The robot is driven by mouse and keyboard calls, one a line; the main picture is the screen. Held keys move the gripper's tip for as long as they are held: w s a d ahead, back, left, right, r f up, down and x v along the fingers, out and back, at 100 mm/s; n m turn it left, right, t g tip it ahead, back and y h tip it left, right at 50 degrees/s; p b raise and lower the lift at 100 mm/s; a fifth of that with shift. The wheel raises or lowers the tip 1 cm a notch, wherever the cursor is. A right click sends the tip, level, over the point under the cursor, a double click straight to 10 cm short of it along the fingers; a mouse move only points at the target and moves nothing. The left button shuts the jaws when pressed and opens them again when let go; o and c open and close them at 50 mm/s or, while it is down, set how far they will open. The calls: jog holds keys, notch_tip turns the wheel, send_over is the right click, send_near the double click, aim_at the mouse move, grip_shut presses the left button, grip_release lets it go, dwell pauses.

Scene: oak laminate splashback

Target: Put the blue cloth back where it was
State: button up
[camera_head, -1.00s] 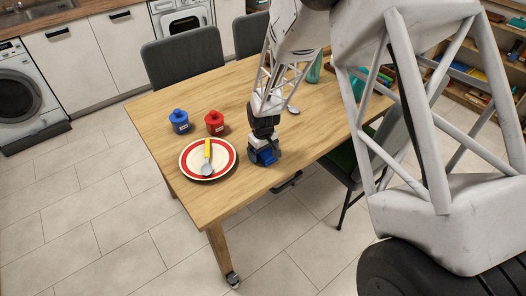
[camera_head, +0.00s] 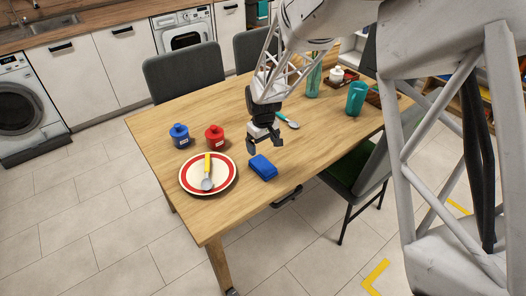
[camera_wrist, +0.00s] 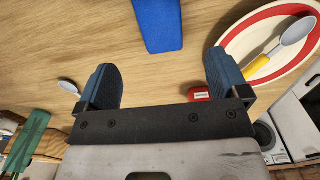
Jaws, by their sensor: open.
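The blue cloth (camera_head: 263,167) lies folded on the wooden table, to the right of the red-rimmed plate and near the table's front edge. It also shows in the wrist view (camera_wrist: 158,24), at the top, beyond the fingertips. My gripper (camera_head: 264,143) is open and empty, above the table just behind the cloth and apart from it. In the wrist view its two blue-grey fingers (camera_wrist: 163,78) are spread wide with bare table between them.
The plate (camera_head: 185,185) holds a yellow-handled spoon (camera_head: 207,172). A blue pot (camera_head: 180,137) and a red pot (camera_head: 214,138) stand behind it. A teal-handled spoon (camera_head: 287,121) lies behind my gripper. A teal cup (camera_head: 356,98) stands at the right. The table's front right is clear.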

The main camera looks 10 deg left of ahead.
jog(key=shift+r, duration=0.5)
jog(key=shift+r, duration=0.1)
dwell(0.5)
jog(key=s+d+r+m+t, duration=0.1)
jog(key=s+d+r+m, duration=0.1)
jog(key=s+d+r, duration=0.6)
jog(key=s+d+r+m, duration=0.2)
jog(key=s+d+r, duration=0.4)
jog(key=d+r, duration=0.35)
jog(key=s+d+r+m, duration=0.1)
jog(key=s+d, duration=0.2)
jog(key=s, duration=0.4)
jog(key=s+d+r+m+t, duration=0.1)
jog(key=s+d+r+m, duration=0.1)
jog(key=s+d, duration=0.2)
jog(key=s+d+r+m, duration=0.2)
jog(key=s+d, duration=0.1)
jog(key=s, duration=0.7)
jog(key=shift+s+d+r+t, duration=0.25)
jog(key=shift+s+d+t, duration=0.05)
jog(key=shift+s, duration=0.05)
